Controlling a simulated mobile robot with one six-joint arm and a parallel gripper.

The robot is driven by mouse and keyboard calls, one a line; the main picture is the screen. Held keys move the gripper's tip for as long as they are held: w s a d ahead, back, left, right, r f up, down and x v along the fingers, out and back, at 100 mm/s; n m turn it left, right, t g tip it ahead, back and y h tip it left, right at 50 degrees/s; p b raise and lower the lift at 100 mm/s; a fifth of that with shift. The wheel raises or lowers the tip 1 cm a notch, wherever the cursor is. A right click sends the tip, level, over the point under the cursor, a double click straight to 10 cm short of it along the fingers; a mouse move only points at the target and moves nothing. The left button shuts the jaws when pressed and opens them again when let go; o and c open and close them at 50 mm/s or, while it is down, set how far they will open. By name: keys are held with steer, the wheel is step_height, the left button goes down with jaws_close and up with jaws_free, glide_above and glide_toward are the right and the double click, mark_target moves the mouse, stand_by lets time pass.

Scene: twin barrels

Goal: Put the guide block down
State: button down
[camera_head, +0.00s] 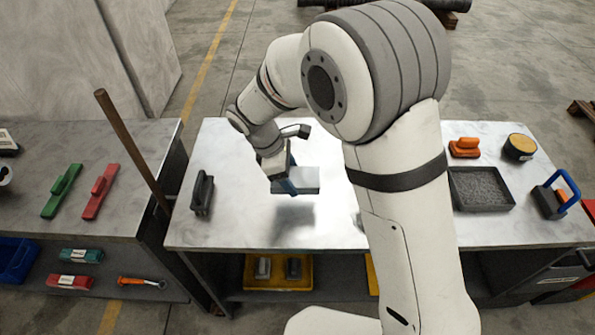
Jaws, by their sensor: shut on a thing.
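My gripper (283,176) is over the left-middle part of the metal worktable (235,150). It is shut on a light grey block, which I take to be the guide block (307,181). A blue part shows at the block's left side, by the fingers. A dark shadow lies on the tabletop below the block, and the block looks held above the surface. The fingers' exact contact with the block is partly hidden.
Right of my arm are an orange-handled tool (465,148), a round tin (519,148), a gravel tray (480,208) and a blue-handled tool (550,198). A wooden pole (132,150) leans at the left. Tabletop around the block is bare.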

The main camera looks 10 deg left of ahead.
mark_target(296, 199)
steer(key=shift+s+a+f, duration=0.15)
steer(key=shift+f, duration=2.85)
steer(key=shift+f, duration=0.2)
steer(key=shift+c, duration=1.6)
jaws_free()
steer(key=v, duration=1.2)
steer(key=shift+s+r+b, duration=0.1)
steer(key=shift+b, duration=0.3)
